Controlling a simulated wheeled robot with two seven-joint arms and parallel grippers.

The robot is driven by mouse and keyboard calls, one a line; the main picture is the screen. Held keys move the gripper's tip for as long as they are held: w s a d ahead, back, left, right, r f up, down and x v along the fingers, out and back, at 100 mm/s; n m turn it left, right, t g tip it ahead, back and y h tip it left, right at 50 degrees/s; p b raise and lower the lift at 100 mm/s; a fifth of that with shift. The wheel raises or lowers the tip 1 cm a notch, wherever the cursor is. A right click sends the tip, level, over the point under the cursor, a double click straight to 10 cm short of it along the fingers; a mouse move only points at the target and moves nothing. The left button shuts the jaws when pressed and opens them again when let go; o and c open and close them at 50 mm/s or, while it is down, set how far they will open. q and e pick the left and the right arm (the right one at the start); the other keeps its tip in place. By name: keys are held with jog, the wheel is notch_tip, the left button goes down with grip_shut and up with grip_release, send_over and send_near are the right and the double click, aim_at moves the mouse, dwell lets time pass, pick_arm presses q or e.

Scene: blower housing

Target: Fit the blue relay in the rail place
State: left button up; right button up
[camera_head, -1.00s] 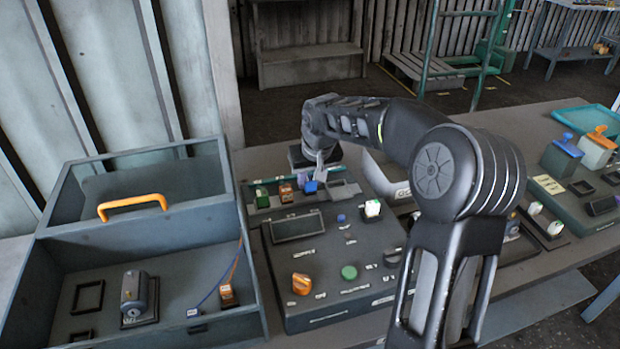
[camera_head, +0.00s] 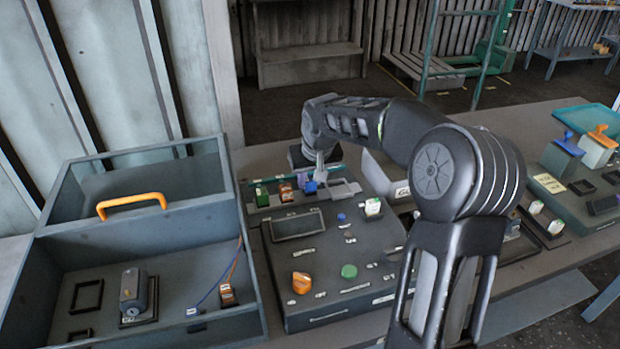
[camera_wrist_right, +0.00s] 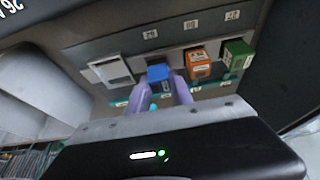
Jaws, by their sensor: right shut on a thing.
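The blue relay (camera_head: 310,187) is at the back of the grey control box (camera_head: 330,262). It also shows in the right wrist view (camera_wrist_right: 158,74), between the two purple-tinted fingers of my right gripper (camera_wrist_right: 167,88). The right gripper is shut on it, at the rail row (camera_wrist_right: 190,40). An orange relay (camera_wrist_right: 197,64) and a green relay (camera_wrist_right: 237,55) stand to one side of it in that view, and a pale empty-looking frame (camera_wrist_right: 112,71) is on the other side. Whether the blue relay is fully seated is hidden. My left gripper is not in view.
An open grey case (camera_head: 228,190) with an orange handle (camera_head: 132,204) stands at the left. The box top carries an orange knob (camera_head: 301,283) and a green button (camera_head: 349,271). Stamp-like blocks (camera_head: 597,146) stand at the right.

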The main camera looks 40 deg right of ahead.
jog(key=shift+f+b, duration=0.55)
jog(key=shift+f, duration=0.15)
jog(key=o, duration=1.1)
jog(key=v, duration=0.6)
jog(key=shift+s+r+b, duration=0.1)
jog(key=shift+r+b, duration=0.15)
jog(key=shift+b, duration=0.05)
jog(key=shift+s+a+r, duration=0.15)
jog(key=shift+s+r, duration=0.15)
jog(key=shift+r, duration=0.25)
jog(key=shift+r, duration=0.1)
